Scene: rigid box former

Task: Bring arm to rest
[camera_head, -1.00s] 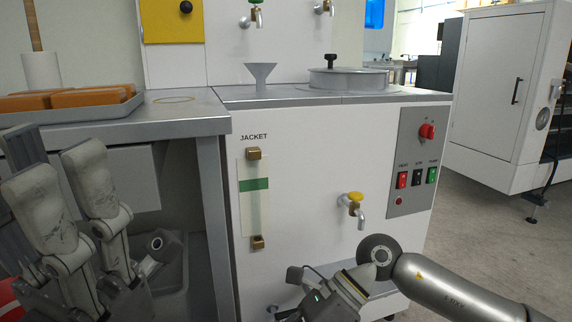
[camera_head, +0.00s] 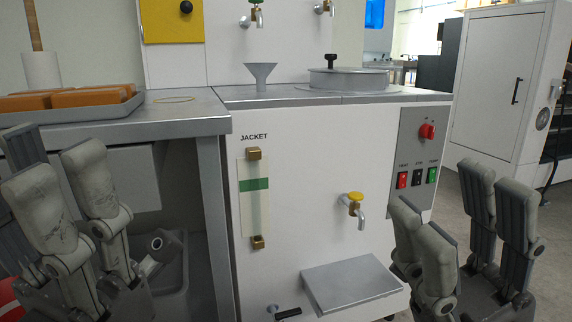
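My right gripper (camera_head: 458,215) stands at the lower right, fingers pointing up. Its two finger pairs are wide apart with nothing between them. It is in front of the right edge of the white machine (camera_head: 300,190) and overlaps the floor behind. My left gripper (camera_head: 48,165) is at the lower left, fingers up, partly cut off by the picture edge. Its finger pairs are apart and I see nothing held. It is in front of the metal table (camera_head: 180,118). Most of both arms is out of view.
A tray (camera_head: 75,108) of orange blocks lies on the table. The machine has a yellow-handled tap (camera_head: 354,207), a switch panel (camera_head: 417,160) and a low grey platform (camera_head: 350,284). A funnel (camera_head: 260,76) and a lidded vessel (camera_head: 348,78) are on top. A white cabinet (camera_head: 497,95) stands back right.

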